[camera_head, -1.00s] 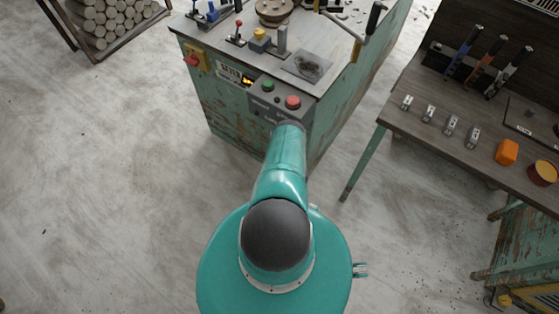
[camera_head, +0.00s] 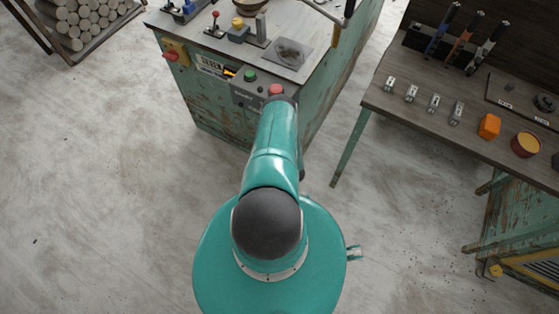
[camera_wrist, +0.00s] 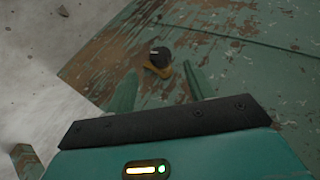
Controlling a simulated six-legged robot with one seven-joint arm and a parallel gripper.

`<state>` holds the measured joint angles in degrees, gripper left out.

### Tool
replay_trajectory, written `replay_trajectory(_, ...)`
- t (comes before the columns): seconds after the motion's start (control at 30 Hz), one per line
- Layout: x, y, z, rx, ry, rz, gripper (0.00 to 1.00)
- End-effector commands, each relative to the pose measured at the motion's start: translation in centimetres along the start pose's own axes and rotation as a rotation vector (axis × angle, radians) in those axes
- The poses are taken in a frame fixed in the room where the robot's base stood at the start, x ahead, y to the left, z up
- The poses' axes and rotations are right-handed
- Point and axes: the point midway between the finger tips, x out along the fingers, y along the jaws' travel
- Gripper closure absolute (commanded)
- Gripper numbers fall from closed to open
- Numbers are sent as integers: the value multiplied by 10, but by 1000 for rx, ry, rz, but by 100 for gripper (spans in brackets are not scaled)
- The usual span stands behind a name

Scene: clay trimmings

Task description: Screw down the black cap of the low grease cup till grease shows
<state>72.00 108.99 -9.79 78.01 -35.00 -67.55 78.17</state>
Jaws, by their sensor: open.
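The low grease cup shows in the wrist view as a round black cap (camera_wrist: 159,52) on a yellow-brown base (camera_wrist: 157,71). It sits on the worn green side panel (camera_wrist: 240,60) of the machine. My gripper (camera_wrist: 160,68) is open, its two green fingers pointing toward the cup from below in the picture. The cup appears just beyond the fingertips, in line with the gap between them. Nothing is between the fingers, and I cannot tell the exact distance. In the head view my own arm hides the gripper and the cup.
The green machine (camera_head: 200,105) carries a control box with a green button (camera_head: 250,76) and a red button (camera_head: 275,90) above my arm's far end. A workbench (camera_head: 390,103) with tools stands at right. A rack of round bars (camera_head: 85,25) is at upper left. Floor at left is clear.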

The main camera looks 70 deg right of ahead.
Motion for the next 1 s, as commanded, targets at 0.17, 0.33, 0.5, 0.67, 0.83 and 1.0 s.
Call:
replay_trajectory(0.17,-39,0,0,2,0,3,46)
replay_trajectory(0.33,-64,0,0,1,0,1,46)
replay_trajectory(0.5,-72,0,0,0,-1,0,46)
replay_trajectory(0.67,-72,0,0,0,-1,0,46)
replay_trajectory(0.83,-69,-1,2,-6,-13,14,46)
replay_trajectory(1.0,-56,-5,10,-44,-85,122,46)
